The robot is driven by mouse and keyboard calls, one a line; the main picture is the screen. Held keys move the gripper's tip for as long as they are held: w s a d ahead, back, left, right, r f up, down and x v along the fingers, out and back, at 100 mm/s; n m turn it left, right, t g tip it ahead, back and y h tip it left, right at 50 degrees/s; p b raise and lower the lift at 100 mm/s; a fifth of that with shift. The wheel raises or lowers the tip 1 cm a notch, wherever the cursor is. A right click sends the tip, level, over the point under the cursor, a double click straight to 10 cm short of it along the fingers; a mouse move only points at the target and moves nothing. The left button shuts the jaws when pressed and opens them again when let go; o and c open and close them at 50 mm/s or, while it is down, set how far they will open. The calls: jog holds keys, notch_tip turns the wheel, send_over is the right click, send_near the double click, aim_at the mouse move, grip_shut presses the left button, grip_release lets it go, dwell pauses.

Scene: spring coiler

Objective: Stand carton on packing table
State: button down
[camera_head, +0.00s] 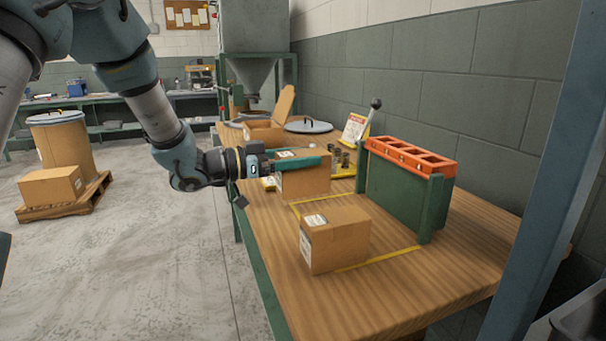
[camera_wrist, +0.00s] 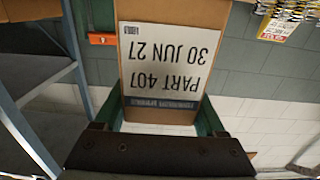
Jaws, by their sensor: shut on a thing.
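My gripper (camera_head: 292,164) is shut on a brown cardboard carton (camera_head: 305,183), with its green fingers on either side of it. In the head view the carton is at the packing table (camera_head: 400,305), behind a second carton; whether it touches the tabletop I cannot tell. In the wrist view the held carton (camera_wrist: 185,11) fills the middle between the fingers, its white label reading "PART 407 30 JUN 27" upside down. The second carton (camera_head: 340,243), with a white label, sits on the table nearer the camera, inside yellow tape lines (camera_head: 375,259).
A green rack with an orange slotted top (camera_head: 410,158) stands right of the cartons. A lever (camera_head: 372,112), a sign (camera_head: 355,130) and small dark cylinders (camera_head: 341,158) are behind. An open carton (camera_head: 270,125) is at the far end. A blue post (camera_head: 540,190) rises at the right. The table's front is bare.

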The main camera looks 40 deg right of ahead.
aim_at(301, 185)
jog(key=shift+f, duration=3.3)
grip_release()
jog(key=b+v, duration=0.2)
jog(key=v, duration=1)
jog(key=shift+w, duration=0.15)
